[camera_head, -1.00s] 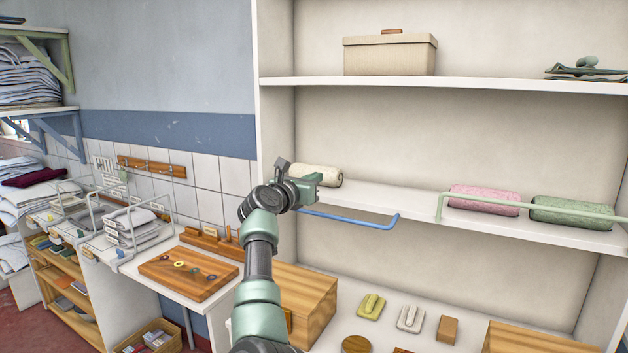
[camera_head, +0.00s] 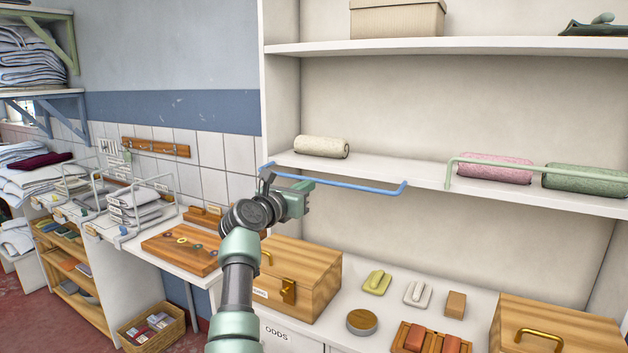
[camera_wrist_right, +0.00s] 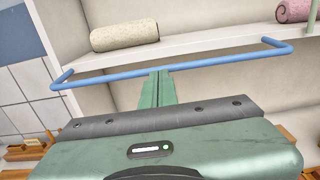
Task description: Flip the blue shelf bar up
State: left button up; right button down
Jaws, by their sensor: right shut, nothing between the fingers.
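The blue shelf bar (camera_head: 340,184) is a long thin rod with short bent ends at the front of the white middle shelf (camera_head: 425,178). It lies low along the shelf's front edge. In the right wrist view the bar (camera_wrist_right: 215,62) crosses the whole width in front of the shelf. My right gripper (camera_head: 304,197) is shut and empty, just below the left part of the bar. In the wrist view its fingertips (camera_wrist_right: 158,74) reach the bar's middle; I cannot tell whether they touch it. My left gripper is not in view.
A cream roll (camera_head: 322,147) lies on the shelf behind the bar. A raised green bar (camera_head: 540,166) fronts a pink roll (camera_head: 495,168) and a green roll (camera_head: 587,179) to the right. A wooden box (camera_head: 300,270) stands on the counter below. Open air lies before the shelf.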

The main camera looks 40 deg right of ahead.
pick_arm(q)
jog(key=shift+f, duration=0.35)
pick_arm(e)
jog(key=shift+s+a+f, duration=0.3)
jog(key=shift+a+f, duration=0.25)
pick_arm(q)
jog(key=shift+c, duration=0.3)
